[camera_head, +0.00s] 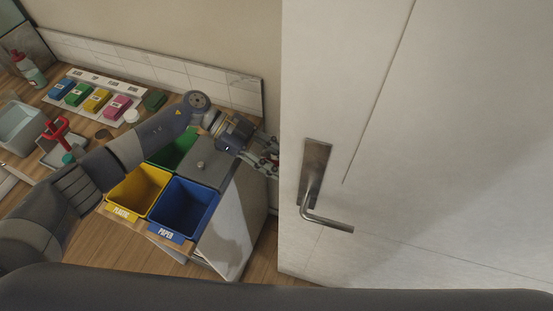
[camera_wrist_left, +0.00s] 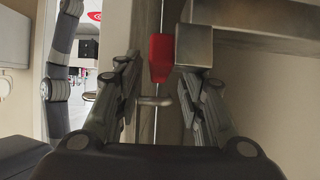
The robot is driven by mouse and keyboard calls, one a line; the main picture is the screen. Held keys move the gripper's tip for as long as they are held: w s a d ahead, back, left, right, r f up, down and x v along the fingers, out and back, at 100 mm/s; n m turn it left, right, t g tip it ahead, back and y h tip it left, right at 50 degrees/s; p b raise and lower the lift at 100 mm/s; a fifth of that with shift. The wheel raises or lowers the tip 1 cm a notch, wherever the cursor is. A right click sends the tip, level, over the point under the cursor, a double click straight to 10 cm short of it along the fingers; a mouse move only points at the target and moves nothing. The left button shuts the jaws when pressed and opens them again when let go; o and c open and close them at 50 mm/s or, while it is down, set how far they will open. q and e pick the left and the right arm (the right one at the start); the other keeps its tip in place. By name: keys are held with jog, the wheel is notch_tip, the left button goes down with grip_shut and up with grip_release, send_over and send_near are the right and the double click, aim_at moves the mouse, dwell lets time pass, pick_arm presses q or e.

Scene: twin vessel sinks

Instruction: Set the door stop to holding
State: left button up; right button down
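The door (camera_head: 400,150) fills the right of the head view, with a metal lever handle (camera_head: 322,200). My left gripper (camera_head: 268,158) reaches past the bins to the door's near edge. In the left wrist view, the left gripper (camera_wrist_left: 161,75) is open, its two fingers apart. A red block (camera_wrist_left: 160,56), perhaps part of the door stop, shows between the fingertips, beside a metal bracket (camera_wrist_left: 195,45). A small metal rod (camera_wrist_left: 155,101) lies crosswise below it. I cannot tell whether a finger touches the red block. My right gripper is not in view.
Yellow (camera_head: 138,188), blue (camera_head: 184,208) and green (camera_head: 176,150) bins stand under my left arm, beside a grey lid (camera_head: 200,165). A wooden counter (camera_head: 85,125) with colored blocks, a bottle and a grey tub lies left. Room between bins and door is narrow.

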pick_arm(q)
jog(key=shift+a, duration=0.15)
jog(key=v, duration=1.1)
jog(key=shift+a+r, duration=0.25)
jog(key=shift+a, duration=0.05)
jog(key=shift+w, duration=0.1)
